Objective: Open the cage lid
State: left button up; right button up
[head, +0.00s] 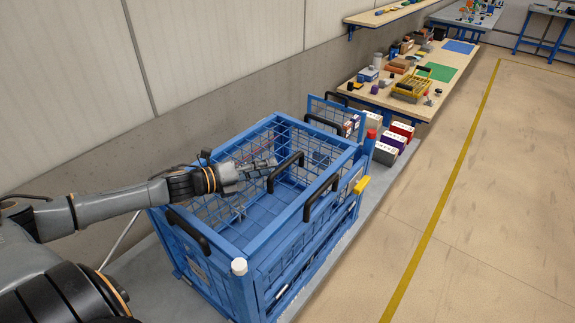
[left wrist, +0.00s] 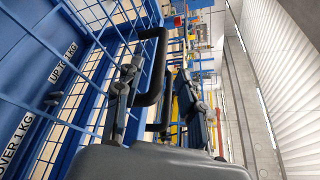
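The blue cage (head: 247,247) stands beside the wall, with mesh panels and several black handles. One black handle (head: 286,172) is near the middle of its top; a black handle also shows close up in the left wrist view (left wrist: 160,72). My left gripper (head: 266,167) is over the cage, its fingertips just left of that middle handle. In the left wrist view its fingers (left wrist: 158,102) are apart, with the handle between or just beyond them; I cannot tell whether they touch it. Which mesh panel is the lid is unclear. My right gripper is out of view.
A wooden bench (head: 420,83) with boxes and trays stands beyond the cage. Several small boxes (head: 388,146) sit at the cage's far end. The wall is close on the left. The floor to the right is clear, with a yellow line (head: 440,205).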

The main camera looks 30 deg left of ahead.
aim_at(287, 163)
pick_arm(q)
jog(key=shift+w+d, duration=0.15)
jog(key=shift+w, duration=0.2)
jog(key=shift+x, duration=0.75)
jog(key=shift+p+x, duration=0.4)
jog(key=shift+x, duration=0.35)
jog(key=shift+p+x, duration=0.5)
jog(key=shift+x, duration=1.45)
jog(key=shift+f, duration=0.1)
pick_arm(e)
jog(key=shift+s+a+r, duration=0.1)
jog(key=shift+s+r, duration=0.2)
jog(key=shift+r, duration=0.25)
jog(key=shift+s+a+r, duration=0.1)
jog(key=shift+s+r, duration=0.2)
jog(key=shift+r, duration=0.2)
pick_arm(q)
grip_shut()
